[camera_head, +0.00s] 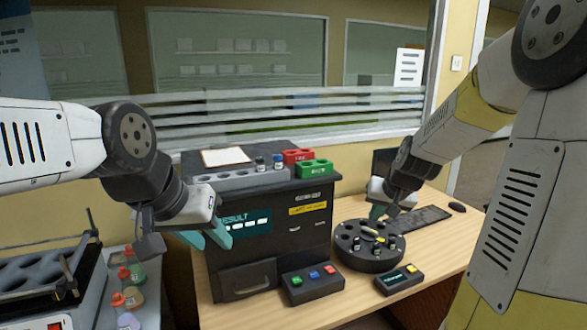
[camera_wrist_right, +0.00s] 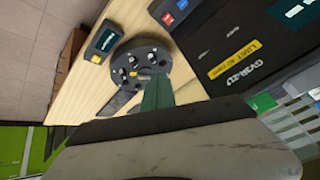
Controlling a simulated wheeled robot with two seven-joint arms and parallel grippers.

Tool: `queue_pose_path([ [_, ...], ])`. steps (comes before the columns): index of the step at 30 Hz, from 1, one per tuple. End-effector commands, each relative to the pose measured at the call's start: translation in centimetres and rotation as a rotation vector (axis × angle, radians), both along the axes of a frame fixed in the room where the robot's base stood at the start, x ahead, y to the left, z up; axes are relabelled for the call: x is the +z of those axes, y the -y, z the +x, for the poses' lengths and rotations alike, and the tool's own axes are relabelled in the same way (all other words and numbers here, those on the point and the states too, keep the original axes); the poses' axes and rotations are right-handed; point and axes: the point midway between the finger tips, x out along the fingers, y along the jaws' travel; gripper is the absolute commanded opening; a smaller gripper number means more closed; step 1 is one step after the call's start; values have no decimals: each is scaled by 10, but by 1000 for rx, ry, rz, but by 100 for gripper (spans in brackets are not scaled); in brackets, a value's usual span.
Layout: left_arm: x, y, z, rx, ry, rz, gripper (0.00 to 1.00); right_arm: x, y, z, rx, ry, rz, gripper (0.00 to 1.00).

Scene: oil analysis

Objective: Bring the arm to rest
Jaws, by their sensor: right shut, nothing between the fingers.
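My left gripper (camera_head: 206,238) is in front of the left side of the black analyzer (camera_head: 285,225). Its two teal fingers are spread apart, with nothing seen between them.
The analyzer carries a grey vial rack, a clipboard (camera_head: 226,157), a red rack (camera_head: 298,156) and a green rack (camera_head: 314,169). A button box (camera_head: 313,284) and a small display box (camera_head: 399,280) stand in front. A keyboard lies behind the carousel. Several bottles (camera_head: 133,273) stand at left.

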Motion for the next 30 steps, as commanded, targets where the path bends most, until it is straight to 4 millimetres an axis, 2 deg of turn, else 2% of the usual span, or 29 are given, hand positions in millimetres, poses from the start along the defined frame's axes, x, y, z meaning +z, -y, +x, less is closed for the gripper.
queue_pose_path([
  [1, 0, 0, 0, 0, 0, 0, 36, 21, -15, -20, 33, 3, -25, 0],
  [7, 0, 0, 0, 0, 0, 0, 36, 70, -53, -106, 122, -9, -71, 0],
  [12, 0, 0, 0, 0, 0, 0, 36, 89, -70, -179, 182, -12, -70, 0],
  [15, 0, 0, 0, 0, 0, 0, 36, 92, -75, -209, 209, -14, -58, 0],
  [18, 0, 0, 0, 0, 0, 0, 36, 91, -77, -229, 228, -17, -49, 0],
  [21, 0, 0, 0, 0, 0, 0, 36, 90, -77, -238, 236, -21, -45, 0],
  [30, 0, 0, 0, 0, 0, 0, 36, 90, -77, -239, 237, -22, -44, 0],
])
